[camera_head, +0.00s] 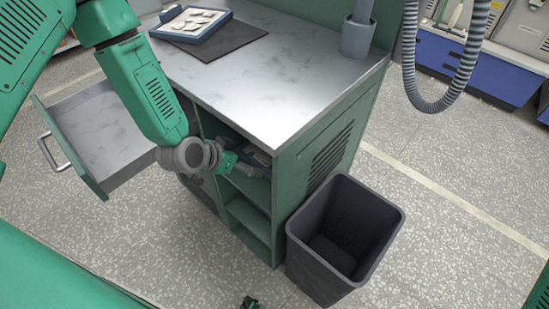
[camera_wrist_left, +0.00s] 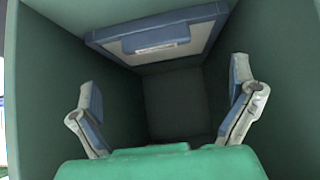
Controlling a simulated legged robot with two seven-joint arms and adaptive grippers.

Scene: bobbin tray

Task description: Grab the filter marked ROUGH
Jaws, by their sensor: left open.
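A flat panel with a blue frame and a white label (camera_wrist_left: 152,47), apparently a filter, sits in a dark green compartment in the left wrist view. I cannot read its label. My left gripper (camera_wrist_left: 163,98) is open, its two fingers wide apart and empty, with the panel ahead and above in that view. In the head view my left gripper (camera_head: 250,164) is at the upper shelf opening of the green cabinet (camera_head: 310,160). A dark and green piece at the bottom edge may be part of my right gripper (camera_head: 249,303); its jaws cannot be made out.
A blue-edged tray (camera_head: 170,33) with pale pieces lies by a dark mat (camera_head: 225,42) on the metal countertop (camera_head: 290,85). An open drawer (camera_head: 90,130) juts out left. A dark bin (camera_head: 345,235) stands right of the cabinet. A ribbed hose (camera_head: 465,70) hangs at right.

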